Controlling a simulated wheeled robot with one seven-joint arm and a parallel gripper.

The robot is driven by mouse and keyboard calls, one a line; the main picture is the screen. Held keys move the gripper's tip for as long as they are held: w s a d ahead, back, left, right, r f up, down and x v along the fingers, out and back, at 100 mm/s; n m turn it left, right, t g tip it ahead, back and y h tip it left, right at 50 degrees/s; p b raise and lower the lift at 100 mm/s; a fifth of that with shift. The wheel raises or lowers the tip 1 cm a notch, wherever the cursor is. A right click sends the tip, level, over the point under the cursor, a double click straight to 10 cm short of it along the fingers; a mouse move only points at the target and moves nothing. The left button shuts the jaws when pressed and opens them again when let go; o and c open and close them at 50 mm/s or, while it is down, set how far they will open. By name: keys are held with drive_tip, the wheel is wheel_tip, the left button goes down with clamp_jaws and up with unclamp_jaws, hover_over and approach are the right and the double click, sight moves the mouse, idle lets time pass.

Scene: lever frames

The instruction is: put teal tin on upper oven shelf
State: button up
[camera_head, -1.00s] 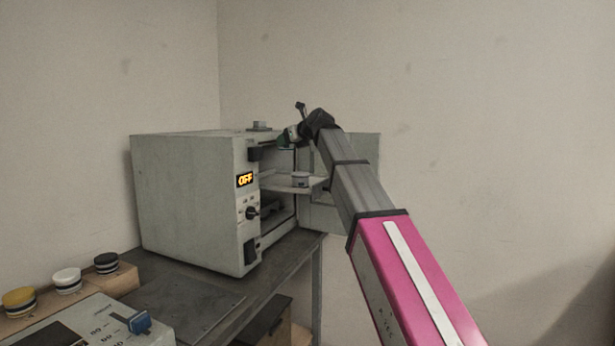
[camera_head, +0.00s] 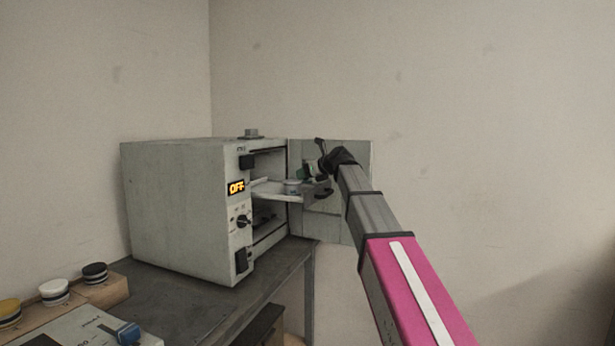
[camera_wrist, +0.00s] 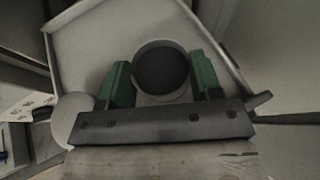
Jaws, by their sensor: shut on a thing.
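The tin (camera_head: 292,187) is a small round can on the pale pulled-out shelf (camera_head: 268,187) of the oven (camera_head: 180,205). It looks grey to faintly teal in this light. In the wrist view, the tin (camera_wrist: 161,68) shows from above, with a pale rim and dark top, between my two green fingers. My gripper (camera_head: 304,173) is low over the shelf and shut on the tin. The shelf also shows in the wrist view (camera_wrist: 95,45), with a raised edge. I cannot tell whether the tin touches the shelf.
The oven door (camera_head: 358,190) stands open behind my gripper. The display reads OFF. A dark cavity lies below the shelf. Yellow, white and black-topped jars (camera_head: 53,292) stand on a wooden block at lower left, by a panel with a blue switch (camera_head: 128,333).

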drive_tip(key=shift+f, duration=0.25)
drive_tip(key=shift+f, duration=0.5)
drive_tip(key=shift+s+f, duration=0.15)
drive_tip(key=shift+f, duration=0.1)
drive_tip(key=o, duration=1)
drive_tip(key=shift+s+f, duration=0.1)
drive_tip(key=shift+f, duration=0.05)
drive_tip(key=shift+o, duration=0.2)
drive_tip(key=shift+r, duration=0.5)
drive_tip(key=r+v, duration=0.1)
drive_tip(key=v, duration=1.1)
drive_tip(key=shift+w, duration=0.25)
